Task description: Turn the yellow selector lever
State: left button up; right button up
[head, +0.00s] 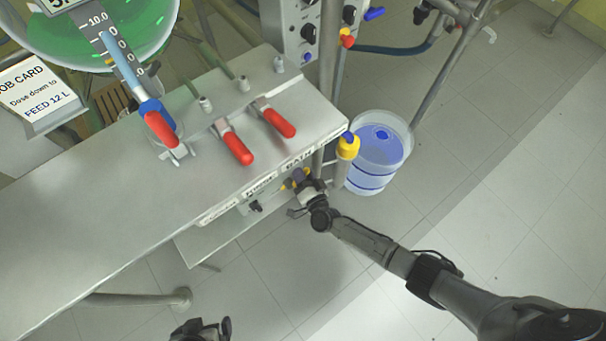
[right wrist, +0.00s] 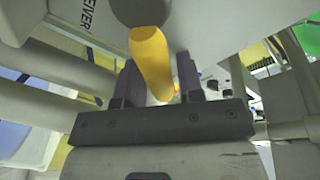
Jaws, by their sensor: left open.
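The yellow selector lever (right wrist: 153,65) hangs from a grey round hub in the right wrist view, its tip between the two dark fingers of my right gripper (right wrist: 158,78). The left finger is close beside it; I cannot tell whether the fingers press on it. In the head view my right gripper (head: 301,186) is at the panel below the bench's right end, and only a small bit of yellow (head: 283,187) shows there, the lever mostly hidden. My left gripper (head: 201,330) is open and empty at the bottom edge, away from the bench, partly cut off.
The grey bench (head: 110,205) carries several red-handled levers (head: 237,148). A yellow-and-blue fitting (head: 347,146) is on a post just right of the bench. A bucket of blue liquid (head: 375,160) stands on the floor behind it. The floor at the right is free.

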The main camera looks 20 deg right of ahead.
jog(key=shift+c, duration=0.3)
grip_shut()
dwell(0.3)
